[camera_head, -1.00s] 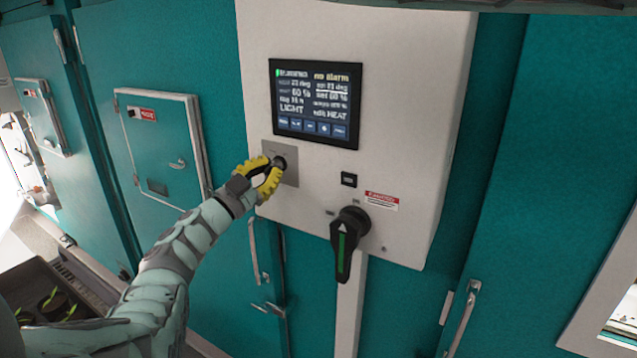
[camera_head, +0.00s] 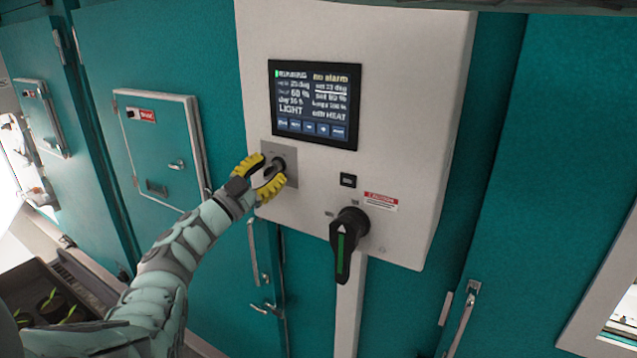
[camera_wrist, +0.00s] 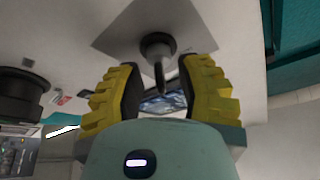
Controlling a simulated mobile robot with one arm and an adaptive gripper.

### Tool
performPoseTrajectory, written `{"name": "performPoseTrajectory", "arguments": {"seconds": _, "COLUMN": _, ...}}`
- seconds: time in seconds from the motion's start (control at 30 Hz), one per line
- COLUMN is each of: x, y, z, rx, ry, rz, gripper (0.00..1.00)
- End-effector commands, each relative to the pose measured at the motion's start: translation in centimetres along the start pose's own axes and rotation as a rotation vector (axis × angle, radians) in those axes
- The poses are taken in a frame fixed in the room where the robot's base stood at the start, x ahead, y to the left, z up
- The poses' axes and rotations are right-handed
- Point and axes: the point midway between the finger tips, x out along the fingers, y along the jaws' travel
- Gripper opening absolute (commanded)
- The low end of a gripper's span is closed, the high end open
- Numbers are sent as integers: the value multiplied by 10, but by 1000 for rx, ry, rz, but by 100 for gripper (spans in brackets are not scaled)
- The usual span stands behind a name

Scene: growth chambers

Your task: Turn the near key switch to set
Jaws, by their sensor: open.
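The key switch (camera_head: 278,164) sits on a square grey plate (camera_head: 291,180) on the white control panel, below the screen. In the wrist view the key switch (camera_wrist: 158,50) shows as a round dark collar with a narrow key (camera_wrist: 160,78) standing out from it. My gripper (camera_head: 267,175) is at the switch with its yellow fingers apart. In the wrist view my gripper (camera_wrist: 158,80) has one finger on each side of the key, with gaps visible on both sides. Marks on the plate are too small to read.
A black rotary handle (camera_head: 345,243) juts out at the panel's lower right. A small black button (camera_head: 348,180) and a caution label (camera_head: 381,200) are near it. The lit screen (camera_head: 315,104) is above. Teal chamber doors (camera_head: 160,150) with latches flank the panel.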

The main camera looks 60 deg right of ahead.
Motion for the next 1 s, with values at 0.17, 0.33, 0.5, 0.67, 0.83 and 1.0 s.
{"name": "performPoseTrajectory", "arguments": {"seconds": 0.17, "x": -23, "y": -1, "z": 2, "rx": 2, "ry": -6, "rz": -4, "gripper": 35}}
{"name": "performPoseTrajectory", "arguments": {"seconds": 0.33, "x": -60, "y": 0, "z": 2, "rx": 0, "ry": -6, "rz": -2, "gripper": 35}}
{"name": "performPoseTrajectory", "arguments": {"seconds": 0.5, "x": -92, "y": 0, "z": 2, "rx": 0, "ry": -7, "rz": -4, "gripper": 35}}
{"name": "performPoseTrajectory", "arguments": {"seconds": 0.67, "x": -112, "y": -1, "z": 1, "rx": 0, "ry": -5, "rz": -3, "gripper": 35}}
{"name": "performPoseTrajectory", "arguments": {"seconds": 0.83, "x": -118, "y": -1, "z": 1, "rx": 0, "ry": -3, "rz": -2, "gripper": 35}}
{"name": "performPoseTrajectory", "arguments": {"seconds": 1.0, "x": -118, "y": -1, "z": 0, "rx": 1, "ry": -2, "rz": -2, "gripper": 35}}
